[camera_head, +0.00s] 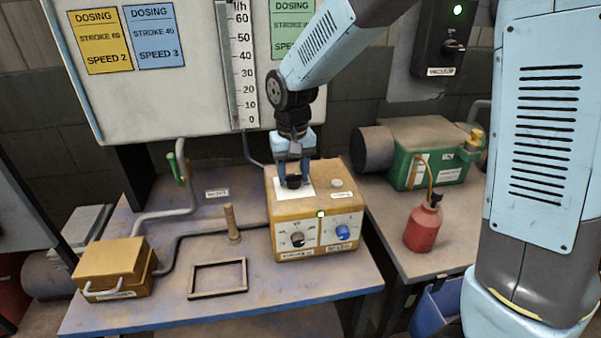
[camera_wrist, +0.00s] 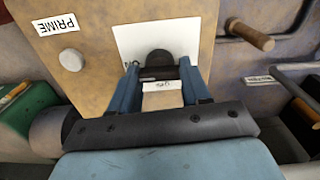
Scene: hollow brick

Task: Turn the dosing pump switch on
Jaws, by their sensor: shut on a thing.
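The dosing pump is a yellow box (camera_head: 318,211) on the blue bench. A black switch knob (camera_head: 293,181) stands on a white plate (camera_head: 308,189) on its top. My gripper (camera_head: 294,171) points down from above and is shut on this knob. In the wrist view, the blue fingers (camera_wrist: 160,75) are on either side of the black knob (camera_wrist: 158,59), in front of the white plate (camera_wrist: 190,35). A small label (camera_wrist: 162,86) shows between the fingers, its text hard to read. A green light (camera_head: 320,214) glows on the pump's front.
A white button (camera_head: 337,183), labelled PRIME in the wrist view, is beside the switch. Two dials, black (camera_head: 297,240) and blue (camera_head: 342,232), are on the front. A wooden handle (camera_head: 231,222) and an empty frame (camera_head: 218,278) are to the left. A red bottle (camera_head: 424,228) stands right.

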